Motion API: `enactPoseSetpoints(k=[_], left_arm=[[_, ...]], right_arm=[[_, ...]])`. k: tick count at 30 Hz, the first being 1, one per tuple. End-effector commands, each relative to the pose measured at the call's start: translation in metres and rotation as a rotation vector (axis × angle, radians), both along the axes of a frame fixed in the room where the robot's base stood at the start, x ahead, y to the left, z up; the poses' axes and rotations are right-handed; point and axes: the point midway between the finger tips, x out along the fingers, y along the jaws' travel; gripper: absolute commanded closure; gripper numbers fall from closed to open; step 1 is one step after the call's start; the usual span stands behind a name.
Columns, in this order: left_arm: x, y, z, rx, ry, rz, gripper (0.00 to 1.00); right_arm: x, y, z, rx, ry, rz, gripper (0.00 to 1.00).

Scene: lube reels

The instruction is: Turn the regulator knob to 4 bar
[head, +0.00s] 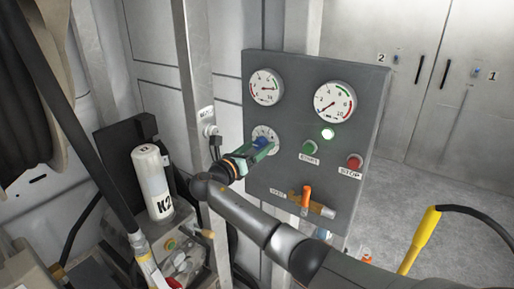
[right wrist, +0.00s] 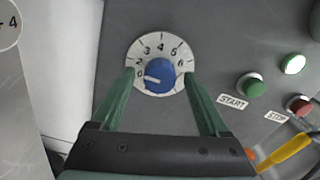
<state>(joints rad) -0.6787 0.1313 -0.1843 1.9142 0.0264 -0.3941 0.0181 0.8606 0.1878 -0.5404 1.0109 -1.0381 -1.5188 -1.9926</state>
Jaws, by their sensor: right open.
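The blue regulator knob (right wrist: 160,75) sits on a white round dial (right wrist: 160,46) with numbers running up to 6. Its white mark points left, close to the 0. In the head view the knob (head: 262,141) is partly hidden by my right gripper (head: 258,151). The right gripper's green fingers are open in the right wrist view (right wrist: 158,82), one on each side of the knob. A gap shows between each finger and the knob; whether the tips reach past its face I cannot tell. My left gripper is not in view.
The grey panel (head: 300,80) also carries two gauges, a lit lamp (head: 327,133), a green START button (head: 310,148), a red STOP button (head: 354,161) and an orange-handled valve (head: 306,196). A white cylinder (head: 152,180) stands at left. A yellow-ended hose (head: 420,240) is at right.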

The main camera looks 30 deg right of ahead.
Motion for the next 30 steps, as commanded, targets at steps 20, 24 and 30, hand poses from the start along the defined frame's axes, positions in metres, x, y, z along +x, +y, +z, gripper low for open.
enactPoseSetpoints(k=[20, 24, 30], left_arm=[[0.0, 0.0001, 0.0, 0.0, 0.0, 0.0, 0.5], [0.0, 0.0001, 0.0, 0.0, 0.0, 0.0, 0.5], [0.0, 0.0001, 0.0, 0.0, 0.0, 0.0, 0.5]], right_arm=[[0.0, 0.0005, 0.0, 0.001, -0.001, 0.001, 0.75], [0.0, 0.0007, -0.0001, 0.001, -0.001, 0.001, 0.9], [0.0, 0.0007, -0.0002, 0.001, -0.001, 0.001, 1.0]])
